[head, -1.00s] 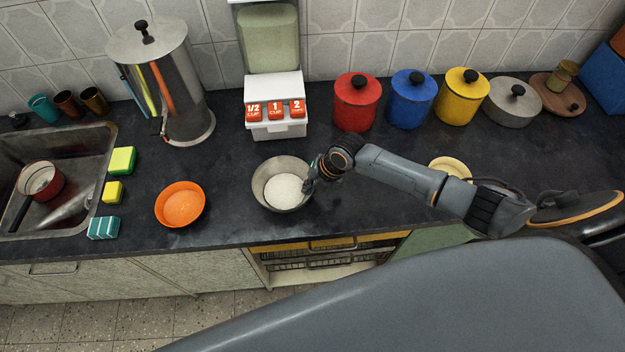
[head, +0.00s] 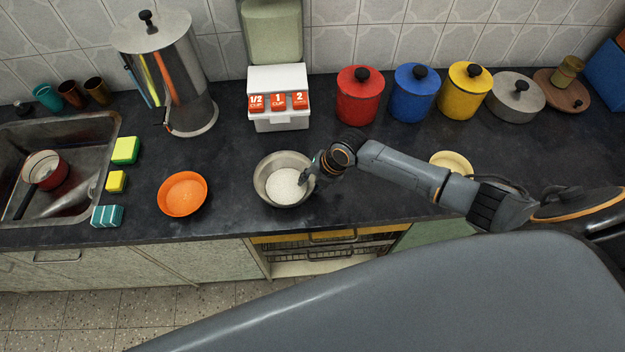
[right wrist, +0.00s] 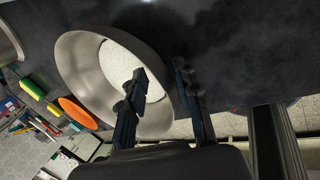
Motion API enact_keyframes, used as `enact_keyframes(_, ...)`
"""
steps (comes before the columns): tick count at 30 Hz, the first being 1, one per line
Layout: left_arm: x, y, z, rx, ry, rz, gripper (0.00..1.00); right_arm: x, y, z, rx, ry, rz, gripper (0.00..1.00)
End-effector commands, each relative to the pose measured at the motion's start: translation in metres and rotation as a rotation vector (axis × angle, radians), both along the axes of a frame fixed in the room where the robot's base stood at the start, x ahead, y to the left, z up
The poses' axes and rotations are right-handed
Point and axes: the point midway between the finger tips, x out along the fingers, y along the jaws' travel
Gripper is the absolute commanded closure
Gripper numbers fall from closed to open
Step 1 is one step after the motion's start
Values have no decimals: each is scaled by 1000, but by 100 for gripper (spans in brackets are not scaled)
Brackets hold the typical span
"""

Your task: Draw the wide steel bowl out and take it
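The wide steel bowl (head: 264,181) stands on the dark counter, right of an orange bowl, with something white inside it. It fills the upper left of the right wrist view (right wrist: 82,72). My right gripper (head: 307,177) is at the bowl's right rim. In the right wrist view, the gripper (right wrist: 161,82) has one finger over the inside of the bowl and the other outside, with the bowl wall between them. A gap shows between the inner finger and the wall, so it looks open. My left gripper is in neither view.
An orange bowl (head: 183,194) is to the left, with sponges (head: 125,150) and the sink (head: 88,180) beyond. A measuring-cup box (head: 280,122) and coloured canisters (head: 360,97) stand behind. A small yellow dish (head: 451,162) is behind my arm. The counter in front of the bowl is clear.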

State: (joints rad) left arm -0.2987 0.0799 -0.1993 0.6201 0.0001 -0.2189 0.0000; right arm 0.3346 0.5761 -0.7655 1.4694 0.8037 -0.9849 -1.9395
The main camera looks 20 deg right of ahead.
Motion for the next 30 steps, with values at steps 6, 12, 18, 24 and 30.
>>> enact_keyframes(6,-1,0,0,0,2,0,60,-4,-7,18,-2,-3,1,68)
enact_keyframes(12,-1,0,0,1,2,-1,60,-15,-20,56,-3,-4,2,68)
enact_keyframes(18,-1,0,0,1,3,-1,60,-25,-31,91,-2,-2,1,68)
enact_keyframes(24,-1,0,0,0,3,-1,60,-30,-36,108,-1,1,0,68)
enact_keyframes(30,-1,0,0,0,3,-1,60,-31,-36,110,0,0,0,68)
